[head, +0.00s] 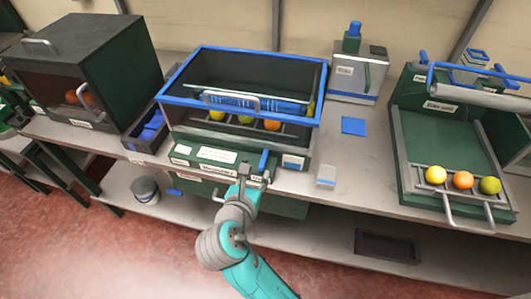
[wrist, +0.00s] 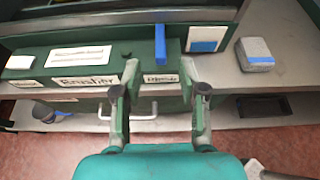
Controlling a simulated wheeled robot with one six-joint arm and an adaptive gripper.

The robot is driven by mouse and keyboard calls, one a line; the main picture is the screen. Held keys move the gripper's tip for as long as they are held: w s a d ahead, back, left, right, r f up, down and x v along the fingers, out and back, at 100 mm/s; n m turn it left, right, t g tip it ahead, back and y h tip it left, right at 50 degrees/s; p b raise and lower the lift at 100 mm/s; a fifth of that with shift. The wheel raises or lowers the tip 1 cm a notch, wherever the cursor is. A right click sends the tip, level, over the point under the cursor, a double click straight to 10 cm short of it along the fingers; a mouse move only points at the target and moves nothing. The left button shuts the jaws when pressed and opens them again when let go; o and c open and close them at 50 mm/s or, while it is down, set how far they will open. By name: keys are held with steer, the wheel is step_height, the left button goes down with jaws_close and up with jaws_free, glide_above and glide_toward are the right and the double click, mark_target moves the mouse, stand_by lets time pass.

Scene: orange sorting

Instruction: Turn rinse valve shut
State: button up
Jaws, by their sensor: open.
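The rinse valve shows as an upright blue lever (head: 263,160) on the front ledge of the green washing station (head: 180,150). In the wrist view the blue lever (wrist: 160,46) stands above a small label too blurred to read. My gripper (head: 256,178) is at the front of this ledge, just below the lever. In the wrist view my gripper (wrist: 160,72) is open and empty, with one finger to each side of the lever. I cannot tell whether either finger touches it.
A blue-rimmed basin (head: 320,95) with fruit below stands behind the lever. A grey sponge-like block (head: 326,176) lies to the right on the bench. A green tray (head: 440,150) with fruit is farther right. A bucket (head: 145,188) sits on the lower shelf.

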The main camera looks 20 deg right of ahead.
mark_target(263, 159)
steer(key=x, duration=1)
steer(key=shift+f, duration=0.15)
jaws_close()
